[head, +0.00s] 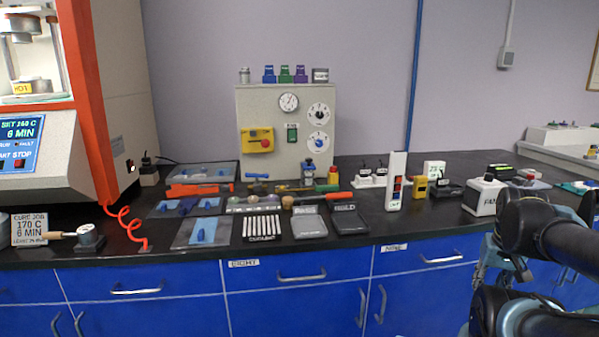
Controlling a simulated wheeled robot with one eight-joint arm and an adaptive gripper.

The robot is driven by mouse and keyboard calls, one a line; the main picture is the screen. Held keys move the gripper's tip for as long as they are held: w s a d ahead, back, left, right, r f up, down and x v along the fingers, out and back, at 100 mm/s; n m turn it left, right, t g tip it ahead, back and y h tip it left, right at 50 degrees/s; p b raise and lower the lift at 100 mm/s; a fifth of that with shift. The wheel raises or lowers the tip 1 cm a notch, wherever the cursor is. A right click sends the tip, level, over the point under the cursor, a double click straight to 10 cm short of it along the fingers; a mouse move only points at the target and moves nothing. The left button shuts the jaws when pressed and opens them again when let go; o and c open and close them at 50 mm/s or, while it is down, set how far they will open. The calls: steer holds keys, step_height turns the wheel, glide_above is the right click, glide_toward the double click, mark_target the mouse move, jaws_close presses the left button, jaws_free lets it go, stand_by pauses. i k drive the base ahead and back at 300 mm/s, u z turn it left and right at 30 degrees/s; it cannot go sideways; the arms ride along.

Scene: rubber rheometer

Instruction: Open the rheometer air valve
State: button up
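No part in the head view is clearly labelled as the rheometer air valve. A pale control panel (245,112) stands at the back of the bench. It carries a round gauge (289,102), two white dials on the right, a red knob on a yellow plate (258,140) and a small green switch (292,132). A blue fitting (308,171) stands at its lower right and may be a valve; its setting is too small to tell. My arm's dark links show at the lower right, away from the panel. My gripper cannot be made out.
A large orange and white machine (45,145) with a display fills the left. An orange coiled hose (127,222) hangs from it to the bench. Tools, trays and two dark scales (349,220) crowd the black bench (385,243). Blue drawers (300,300) run below its front edge.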

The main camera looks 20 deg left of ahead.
mark_target(247, 175)
steer(key=z, duration=0.95)
steer(key=k, duration=1.9)
steer(key=u, duration=2.45)
steer(key=i, duration=1)
steer(key=u, duration=0.05)
